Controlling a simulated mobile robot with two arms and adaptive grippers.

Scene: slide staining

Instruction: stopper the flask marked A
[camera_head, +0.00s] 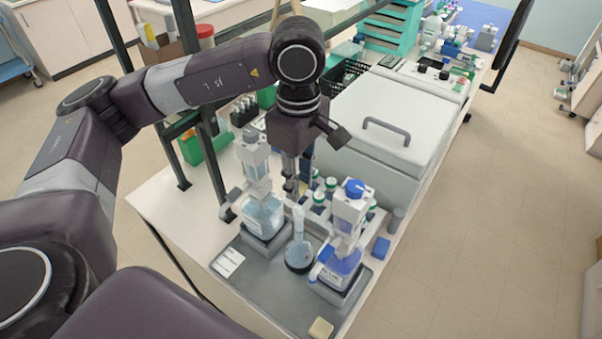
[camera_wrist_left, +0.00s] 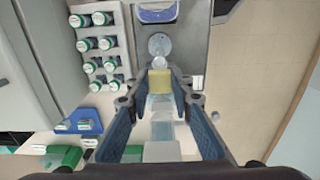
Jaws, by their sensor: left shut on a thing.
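A small flask with pale blue liquid (camera_head: 299,248) and a narrow upright neck stands on the grey tray (camera_head: 290,318), between two dispenser bottles. In the left wrist view its round body (camera_wrist_left: 160,45) lies just beyond the fingertips. I cannot read any mark A. My left gripper (camera_head: 297,180) points down from above, behind the flask in the head view. In the left wrist view its fingers (camera_wrist_left: 160,92) are closed on a yellowish block-like stopper (camera_wrist_left: 160,82). The stopper appears apart from the flask, though the gap is hard to judge. My right gripper is not in view.
A clear-blue dispenser bottle (camera_head: 264,214) stands left of the flask, and a blue-topped one (camera_head: 345,262) to its right. A rack of green-capped vials (camera_wrist_left: 104,45) is close by. A large grey lidded box (camera_head: 385,120) stands behind. A cream block (camera_head: 320,328) lies at the tray's front.

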